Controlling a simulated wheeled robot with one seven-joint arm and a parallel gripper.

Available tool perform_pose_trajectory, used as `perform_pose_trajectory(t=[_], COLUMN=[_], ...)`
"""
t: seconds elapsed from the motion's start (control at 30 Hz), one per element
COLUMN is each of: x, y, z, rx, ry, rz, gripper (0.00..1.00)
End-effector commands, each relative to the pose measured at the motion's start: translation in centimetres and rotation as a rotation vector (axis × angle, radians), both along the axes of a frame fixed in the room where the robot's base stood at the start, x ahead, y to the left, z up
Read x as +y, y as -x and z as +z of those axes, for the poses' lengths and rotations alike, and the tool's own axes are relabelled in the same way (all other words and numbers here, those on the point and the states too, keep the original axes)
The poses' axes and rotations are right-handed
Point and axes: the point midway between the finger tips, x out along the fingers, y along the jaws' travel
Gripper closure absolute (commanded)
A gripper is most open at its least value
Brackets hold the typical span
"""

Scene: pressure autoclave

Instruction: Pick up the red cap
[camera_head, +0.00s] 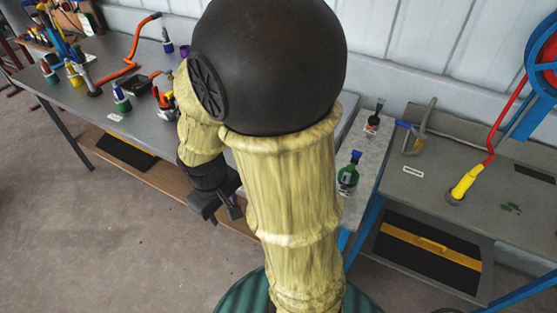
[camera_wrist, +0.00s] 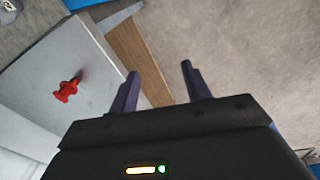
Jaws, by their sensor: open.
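A small red piece (camera_wrist: 67,90), which looks like the red cap, sits on a light grey table top (camera_wrist: 35,100) at the left of the wrist view. Its shape is knobbed, and fine detail is too small to tell. My gripper (camera_wrist: 160,72) is open and empty, with its two dark fingers apart over the floor and the table's edge. The red piece lies to the left of the fingers and is not touched. In the head view my gripper (camera_head: 221,212) hangs low by the tables' front edge. My arm hides part of the tables there, and I cannot pick out the same red piece.
A long grey table (camera_head: 60,85) at left carries bottles and tools. A green bottle (camera_head: 348,177) with a blue top stands right of my arm. The floor (camera_head: 90,240) in front is clear.

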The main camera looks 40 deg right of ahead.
Motion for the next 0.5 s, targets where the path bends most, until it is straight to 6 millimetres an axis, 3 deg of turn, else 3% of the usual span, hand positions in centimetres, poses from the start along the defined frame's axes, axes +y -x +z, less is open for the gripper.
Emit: perform_pose_trajectory(t=[0.03, 0.2, 0.37, 0.5], x=[-0.6, -4.5, -8.6, -10.7], y=[-0.1, -0.8, -3.6, -7.9], z=[-3.1, -8.6, -11.3, -12.1], rx=[0.074, 0.367, 0.647, 0.885], ry=[0.052, 0.303, 0.6, 0.901], rz=[0.085, 0.407, 0.671, 0.843], gripper=[0.52, 0.52, 0.52, 0.52])
